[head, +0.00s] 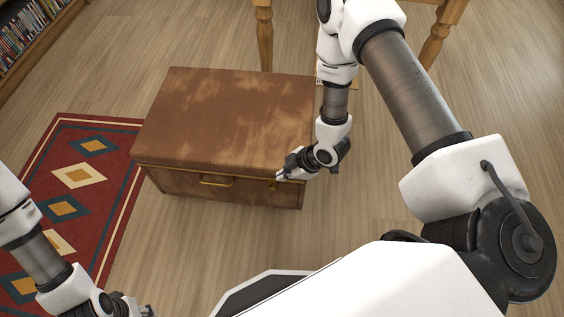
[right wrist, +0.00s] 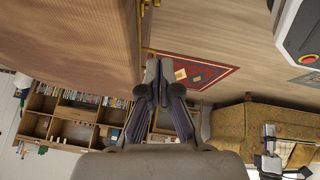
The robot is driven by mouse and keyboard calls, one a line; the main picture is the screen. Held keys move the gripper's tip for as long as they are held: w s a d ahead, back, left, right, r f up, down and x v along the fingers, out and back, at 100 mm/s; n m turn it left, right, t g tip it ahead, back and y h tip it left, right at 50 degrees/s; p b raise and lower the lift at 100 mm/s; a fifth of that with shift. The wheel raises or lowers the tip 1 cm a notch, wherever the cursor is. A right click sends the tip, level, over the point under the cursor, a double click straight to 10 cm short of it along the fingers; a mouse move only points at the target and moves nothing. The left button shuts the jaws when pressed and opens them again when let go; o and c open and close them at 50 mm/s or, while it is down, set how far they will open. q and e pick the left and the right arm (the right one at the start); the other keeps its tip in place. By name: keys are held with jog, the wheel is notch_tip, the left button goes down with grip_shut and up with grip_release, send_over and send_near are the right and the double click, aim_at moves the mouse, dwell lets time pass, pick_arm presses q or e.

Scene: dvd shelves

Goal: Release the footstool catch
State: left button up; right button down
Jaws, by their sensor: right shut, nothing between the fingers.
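The footstool (head: 230,115) is a brown suede-topped box in the middle of the head view, with its lid down. A brass handle (head: 216,181) is on its front face. A small brass catch (head: 271,185) shows to the right of the handle, close to my right gripper (head: 281,176). The right gripper is shut and empty at the front right of the lid edge; I cannot tell if it touches the catch. The right wrist view shows its closed fingers (right wrist: 160,68) beside the footstool (right wrist: 70,35). My left gripper (head: 143,309) is partly cut off at the bottom left.
A red patterned rug (head: 80,175) lies left of the footstool. Wooden table legs (head: 265,35) stand behind it. A bookcase (head: 30,35) is at the far left. The wooden floor in front of the footstool is clear. The right wrist view also shows a yellowish sofa (right wrist: 260,120).

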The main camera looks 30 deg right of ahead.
jog(key=a, duration=0.1)
jog(key=b, duration=0.4)
send_over(272, 188)
jog(key=a, duration=0.3)
notch_tip(272, 188, down, 9)
jog(key=shift+s+d+f, duration=0.2)
jog(key=shift+d+f, duration=0.85)
jog(key=shift+d, duration=0.2)
